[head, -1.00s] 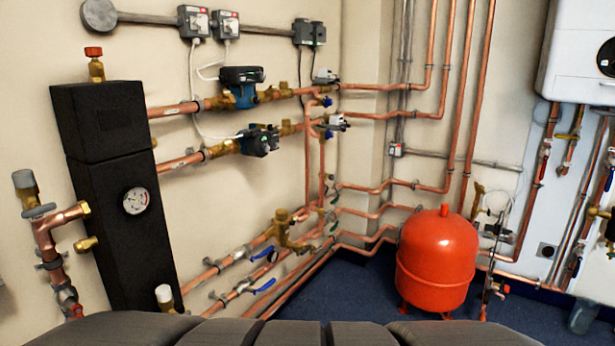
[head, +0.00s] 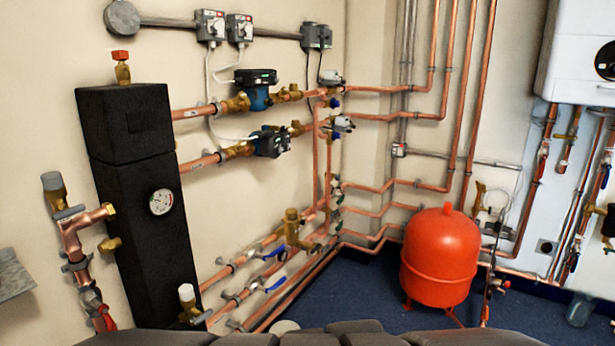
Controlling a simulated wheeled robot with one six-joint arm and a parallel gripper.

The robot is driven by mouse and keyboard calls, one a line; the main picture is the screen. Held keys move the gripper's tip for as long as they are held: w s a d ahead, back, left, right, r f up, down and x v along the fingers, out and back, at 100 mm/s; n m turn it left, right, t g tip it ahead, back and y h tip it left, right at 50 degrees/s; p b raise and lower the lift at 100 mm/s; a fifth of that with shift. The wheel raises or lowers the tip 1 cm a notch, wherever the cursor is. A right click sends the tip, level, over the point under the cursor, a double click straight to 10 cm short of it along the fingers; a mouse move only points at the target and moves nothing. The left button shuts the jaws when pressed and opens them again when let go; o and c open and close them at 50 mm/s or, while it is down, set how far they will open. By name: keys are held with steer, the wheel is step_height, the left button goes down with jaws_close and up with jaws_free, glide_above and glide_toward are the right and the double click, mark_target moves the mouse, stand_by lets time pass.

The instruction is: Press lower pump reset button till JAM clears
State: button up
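The lower pump (head: 270,141) is a dark unit on the lower of two copper pipe runs on the left wall. Its front faces right, and its reset button and any JAM display are too small to make out. The upper pump (head: 256,89), with a blue body and black head, sits just above it on the upper run. My gripper is not in view.
A black insulated manifold (head: 150,225) with a round gauge stands left of the pumps. A red expansion vessel (head: 440,258) stands on the blue floor (head: 365,287) at right. Blue-handled valves (head: 275,285) and low pipes line the wall. A white boiler (head: 578,50) hangs at right.

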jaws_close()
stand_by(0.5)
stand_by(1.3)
